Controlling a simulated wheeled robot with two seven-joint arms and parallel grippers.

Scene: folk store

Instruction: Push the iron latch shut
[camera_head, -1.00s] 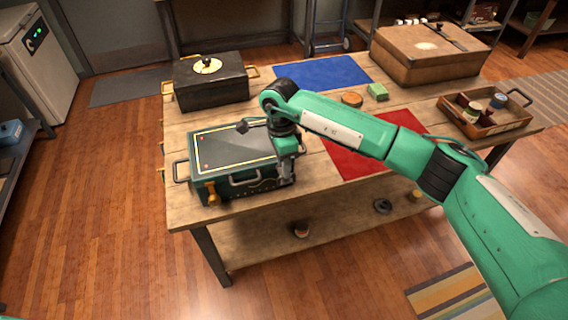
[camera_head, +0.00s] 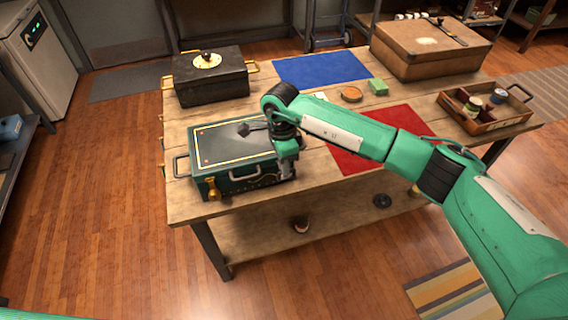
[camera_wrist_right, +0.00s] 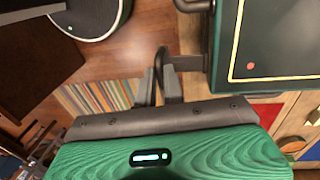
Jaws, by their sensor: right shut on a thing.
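A dark green box (camera_head: 228,147) with a yellow-lined lid sits at the table's front left; its lid lies down. A brass latch (camera_head: 213,188) hangs at the left of its front face, and a grey handle (camera_head: 245,172) is in the middle. My right gripper (camera_head: 283,173) is at the box's right front corner, pointing down. In the right wrist view its fingers (camera_wrist_right: 160,90) are closed around the end of a dark curved iron bar, the iron latch (camera_wrist_right: 185,62), beside the box's edge. My arm hides the latch in the head view. My left gripper is not in view.
A black box (camera_head: 210,85) stands behind. A blue cloth (camera_head: 322,69), a red cloth (camera_head: 372,152), a brown case (camera_head: 425,62) and a tray of small items (camera_head: 470,120) share the table.

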